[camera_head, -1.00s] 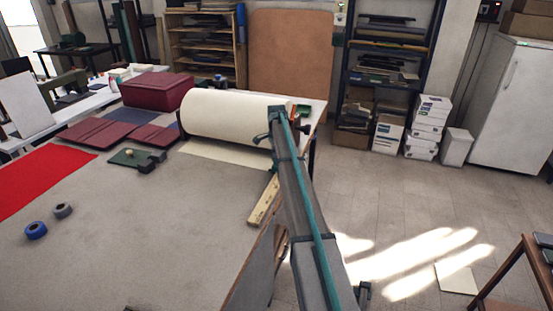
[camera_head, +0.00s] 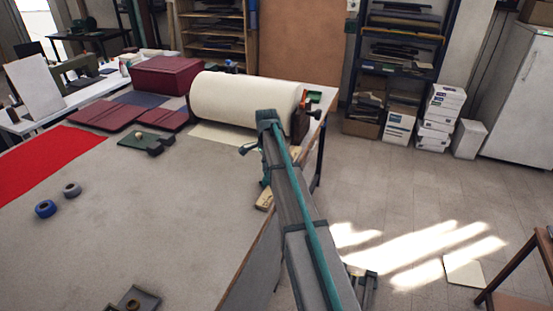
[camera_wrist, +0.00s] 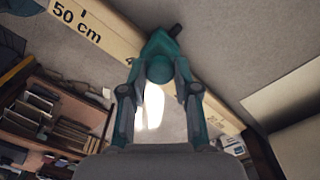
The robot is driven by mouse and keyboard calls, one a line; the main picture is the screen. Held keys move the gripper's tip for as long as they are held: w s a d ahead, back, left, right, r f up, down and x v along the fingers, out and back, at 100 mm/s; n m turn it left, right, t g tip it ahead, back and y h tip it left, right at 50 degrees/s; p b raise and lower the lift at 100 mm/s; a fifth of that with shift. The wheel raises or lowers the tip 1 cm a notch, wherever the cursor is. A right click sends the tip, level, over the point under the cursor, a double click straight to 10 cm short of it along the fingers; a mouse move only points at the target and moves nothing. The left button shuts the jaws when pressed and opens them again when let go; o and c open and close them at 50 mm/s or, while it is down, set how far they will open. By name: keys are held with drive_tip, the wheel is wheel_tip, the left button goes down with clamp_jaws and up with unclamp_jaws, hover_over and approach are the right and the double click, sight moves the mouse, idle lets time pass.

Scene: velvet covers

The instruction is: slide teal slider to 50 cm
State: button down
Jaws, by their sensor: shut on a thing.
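A pale wooden ruler (camera_wrist: 109,31) runs diagonally across the wrist view, with a black "50 cm" label and a short tick near its upper left. The teal slider (camera_wrist: 157,46) sits across the ruler, to the lower right of the 50 cm tick and apart from it; a dark knob sticks out of its far side. My gripper (camera_wrist: 160,70) is shut on the slider, one finger on each side. In the head view a short piece of the ruler (camera_head: 265,200) shows at the table's right edge; my arm hides the slider and gripper there.
The grey table (camera_head: 150,230) carries a large cream roll (camera_head: 245,100), a dark red box (camera_head: 167,76) and two tape rolls (camera_head: 58,199). Shelves (camera_head: 398,60) and white boxes (camera_head: 442,105) stand behind. The floor right of my arm is mostly clear.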

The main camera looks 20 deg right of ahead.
drive_tip(key=s+a, duration=0.6)
drive_tip(key=s, duration=0.1)
drive_tip(key=shift+a, duration=0.3)
drive_tip(key=c, duration=0.9)
unclamp_jaws()
drive_tip(key=shift+o, duration=0.2)
drive_tip(key=shift+w, duration=0.1)
wheel_tip(320, 180, up, 12)
